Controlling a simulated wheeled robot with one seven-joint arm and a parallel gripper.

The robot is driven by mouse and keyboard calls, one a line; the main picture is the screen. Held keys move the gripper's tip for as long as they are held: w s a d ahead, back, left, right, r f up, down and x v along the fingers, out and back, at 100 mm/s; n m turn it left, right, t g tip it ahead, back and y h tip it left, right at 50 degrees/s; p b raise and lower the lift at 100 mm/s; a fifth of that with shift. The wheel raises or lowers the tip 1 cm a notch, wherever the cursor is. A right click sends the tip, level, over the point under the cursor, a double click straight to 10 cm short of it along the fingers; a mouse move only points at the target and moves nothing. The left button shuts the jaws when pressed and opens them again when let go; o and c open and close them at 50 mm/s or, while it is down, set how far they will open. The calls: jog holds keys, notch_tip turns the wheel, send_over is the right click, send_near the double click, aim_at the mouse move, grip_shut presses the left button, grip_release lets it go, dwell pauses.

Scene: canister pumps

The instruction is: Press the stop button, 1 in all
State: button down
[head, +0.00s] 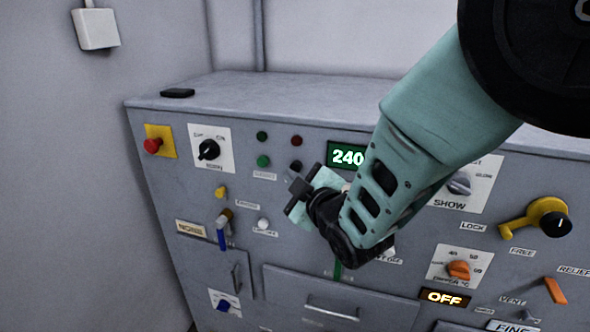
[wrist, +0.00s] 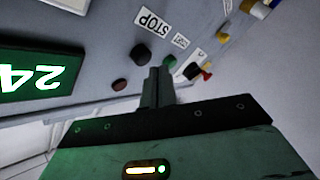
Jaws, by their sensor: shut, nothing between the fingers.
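The stop button is a dark round button (head: 295,166) on the upper panel, right of a green button (head: 263,161). In the wrist view the stop button (wrist: 140,53) shows upside down beside its STOP label (wrist: 150,20). My gripper (head: 293,180) is shut and empty, just in front of the panel below the stop button in the head view. In the wrist view its fingertips (wrist: 159,72) lie between the stop button and the green button (wrist: 170,61). I cannot tell whether they touch the panel. The gripper hides the STOP label in the head view.
A dark red lamp (head: 296,140) and a green lamp (head: 262,136) sit above the buttons. A lit display (head: 347,157) is right of them. A black rotary knob (head: 209,150) and a red mushroom button (head: 152,146) are to the left. My arm covers the panel's middle.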

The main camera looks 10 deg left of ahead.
jog(key=shift+s+a+b, duration=0.2)
jog(key=shift+s, duration=1.05)
jog(key=shift+s+a+b, duration=0.15)
jog(key=shift+s, duration=1.1)
